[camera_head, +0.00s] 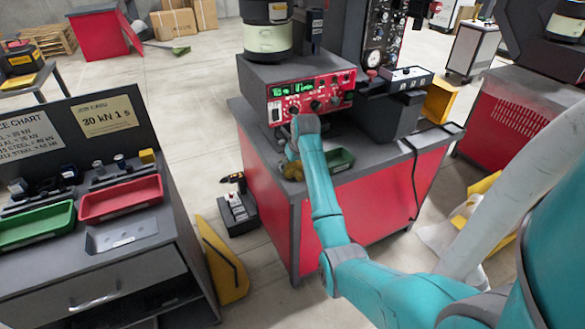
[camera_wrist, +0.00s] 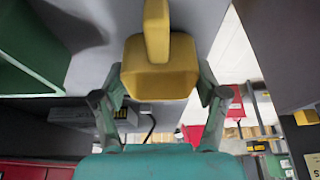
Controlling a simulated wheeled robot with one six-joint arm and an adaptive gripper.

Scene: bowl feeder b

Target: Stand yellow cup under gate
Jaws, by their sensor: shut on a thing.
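The yellow cup (camera_wrist: 160,80) fills the upper middle of the wrist view, between the two fingers of my gripper (camera_wrist: 163,96). The fingers close on its sides. A narrow yellow piece rises above its near face; I cannot tell if it is the cup's handle. In the head view a small dull-yellow shape (camera_head: 293,171), likely the cup, shows at the end of my arm, by the left front edge of the red bench (camera_head: 375,215). My fingers are mostly hidden there. I cannot make out the gate clearly.
A green tray (camera_head: 340,160) lies on the bench right beside my wrist; a green wall (camera_wrist: 30,55) shows left in the wrist view. The feeder's red control panel (camera_head: 305,95) stands close behind. A black unit (camera_head: 388,115) and a hanging cable (camera_head: 413,165) are to the right.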

